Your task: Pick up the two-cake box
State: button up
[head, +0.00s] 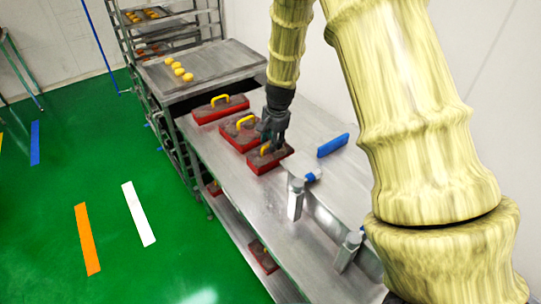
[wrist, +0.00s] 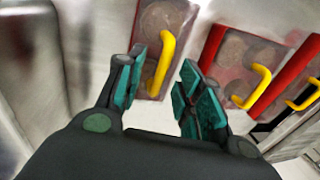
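Three red boxes with brown see-through tops and yellow handles stand in a row on the metal table. The near box (head: 267,162) is under my gripper (head: 272,138); the middle box (head: 232,138) and far box (head: 215,113) stand behind it. In the wrist view my gripper (wrist: 163,82) is open, with the near box's yellow handle (wrist: 162,62) between its fingers and a gap on the right side. The near box's top (wrist: 168,18) shows round cakes, partly hidden by the handle and fingers. The middle box (wrist: 236,50) seems to show two round cakes. I cannot surely count the near box's cakes.
A blue block (head: 333,145) lies right of the near box. A metal fixture (head: 318,205) stands on the table's near part. A metal tray (head: 215,63) with yellow balls is beyond the far box. More red boxes sit on the lower shelf.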

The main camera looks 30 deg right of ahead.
jog(key=shift+w+f+p, duration=0.15)
jog(key=shift+w+f, duration=0.05)
jog(key=shift+f, duration=0.6)
jog(key=shift+w+f+p, duration=0.15)
jog(key=shift+f, duration=0.6)
jog(key=shift+c, duration=0.3)
grip_shut()
